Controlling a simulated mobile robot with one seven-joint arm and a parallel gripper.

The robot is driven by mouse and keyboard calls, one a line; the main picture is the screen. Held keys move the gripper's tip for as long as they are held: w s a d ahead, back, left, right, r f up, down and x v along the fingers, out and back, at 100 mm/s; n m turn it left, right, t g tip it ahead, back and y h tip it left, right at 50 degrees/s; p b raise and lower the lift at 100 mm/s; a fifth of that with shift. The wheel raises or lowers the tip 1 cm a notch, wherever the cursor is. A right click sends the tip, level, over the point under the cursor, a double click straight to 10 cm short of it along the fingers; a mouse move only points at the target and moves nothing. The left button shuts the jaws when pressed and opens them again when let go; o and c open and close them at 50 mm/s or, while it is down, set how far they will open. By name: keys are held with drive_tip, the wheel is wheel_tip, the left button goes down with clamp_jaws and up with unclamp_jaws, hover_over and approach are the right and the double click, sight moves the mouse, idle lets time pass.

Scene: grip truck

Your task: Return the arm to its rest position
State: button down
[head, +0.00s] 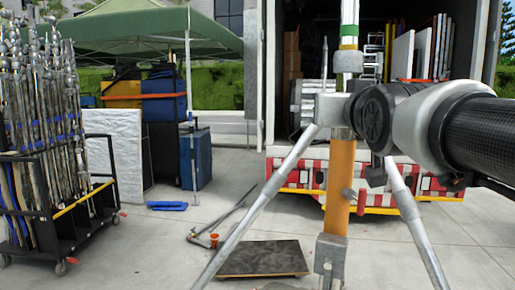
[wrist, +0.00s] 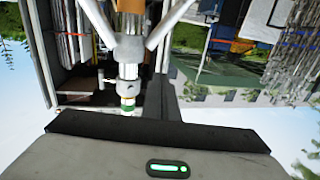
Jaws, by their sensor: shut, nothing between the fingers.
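My arm (head: 480,130) reaches in from the right edge of the head view, a black tube with pale grey and dark joints. It overlaps the upper part of a stand with an orange column (head: 340,185); I cannot tell whether they touch. My gripper is not clearly seen in the head view. In the wrist view, which is upside down, my gripper (wrist: 175,85) shows as a dark narrow finger shape above its grey body with a green light. It is shut and empty. The same stand (wrist: 131,50) shows close beside it, with its pale legs spreading.
An open truck (head: 290,90) with a red-and-white striped bumper stands behind the stand. A dark flat board (head: 262,258) lies on the pavement. Pavement between cart and board is mostly clear.

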drive_tip(key=s+f+g, duration=0.4)
drive_tip(key=s+f, duration=0.3)
drive_tip(key=f, duration=0.4)
drive_tip(key=s+a+f+g, duration=0.1)
drive_tip(key=s+f+g, duration=0.3)
drive_tip(key=s+f, duration=0.55)
drive_tip(key=s+f+g, duration=0.4)
drive_tip(key=s+f, duration=0.2)
drive_tip(key=f, duration=0.6)
wheel_tip(320, 180, up, 12)
drive_tip(key=p, duration=1.2)
drive_tip(key=shift+w+r, duration=0.2)
drive_tip(key=shift+w, duration=0.2)
